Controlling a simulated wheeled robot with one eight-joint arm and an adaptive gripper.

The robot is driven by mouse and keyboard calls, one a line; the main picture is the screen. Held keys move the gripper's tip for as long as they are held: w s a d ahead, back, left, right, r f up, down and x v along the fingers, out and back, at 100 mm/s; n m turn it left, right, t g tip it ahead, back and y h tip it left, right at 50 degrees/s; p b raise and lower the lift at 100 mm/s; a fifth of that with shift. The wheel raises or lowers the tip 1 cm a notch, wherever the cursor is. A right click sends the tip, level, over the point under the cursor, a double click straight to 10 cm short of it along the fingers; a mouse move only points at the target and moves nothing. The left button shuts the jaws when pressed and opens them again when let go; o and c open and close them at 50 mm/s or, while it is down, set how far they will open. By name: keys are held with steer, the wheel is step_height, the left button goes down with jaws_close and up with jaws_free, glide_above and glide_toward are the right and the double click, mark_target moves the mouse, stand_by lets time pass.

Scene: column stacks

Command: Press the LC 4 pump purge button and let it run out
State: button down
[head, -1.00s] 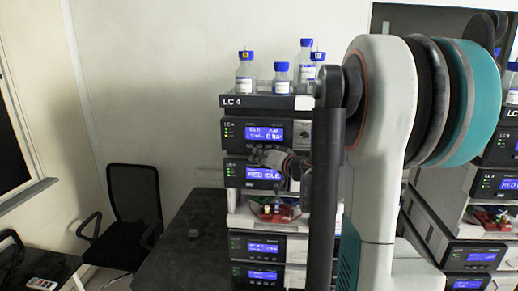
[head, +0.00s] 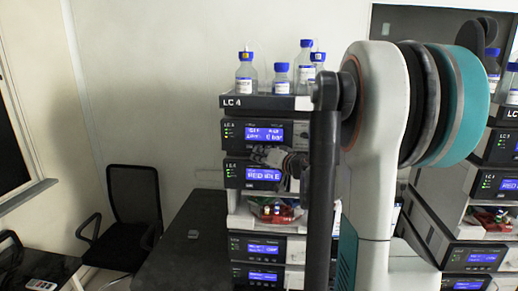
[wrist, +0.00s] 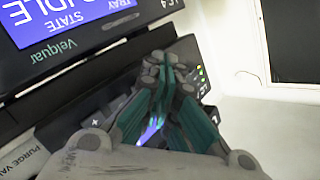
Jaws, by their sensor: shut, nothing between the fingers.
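The LC 4 stack stands at the centre of the head view, with its name on the top tray (head: 285,102). Below the tray is the pump module with a blue display (head: 264,134); under that is a module whose blue display (head: 264,174) reads IDLE. My gripper (head: 262,155) is at the front of the stack between these two displays. In the wrist view my gripper (wrist: 160,65) is shut and empty, its fingertips close against the dark pump front panel (wrist: 100,120). I cannot tell whether they touch it. The fingers cover part of the panel; I cannot make out the purge button.
Bottles with blue caps (head: 246,72) stand on the top tray. A similar stack (head: 495,185) stands at the right, behind my arm. A dark desk (head: 185,240) and a black chair (head: 133,205) are at the left. A "PURGE VA..." label (wrist: 28,152) shows in the wrist view.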

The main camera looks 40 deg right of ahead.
steer(key=shift+w+d, duration=0.1)
stand_by(0.7)
steer(key=shift+w+d, duration=0.2)
steer(key=shift+d, duration=0.05)
steer(key=shift+w+d+b, duration=0.25)
steer(key=shift+d+b, duration=0.05)
steer(key=shift+b, duration=0.05)
stand_by(0.9)
steer(key=shift+a, duration=0.1)
steer(key=shift+s+a, duration=0.55)
steer(key=s+a, duration=0.3)
steer(key=shift+s+a, duration=0.1)
steer(key=shift+a, duration=0.3)
stand_by(0.4)
stand_by(0.6)
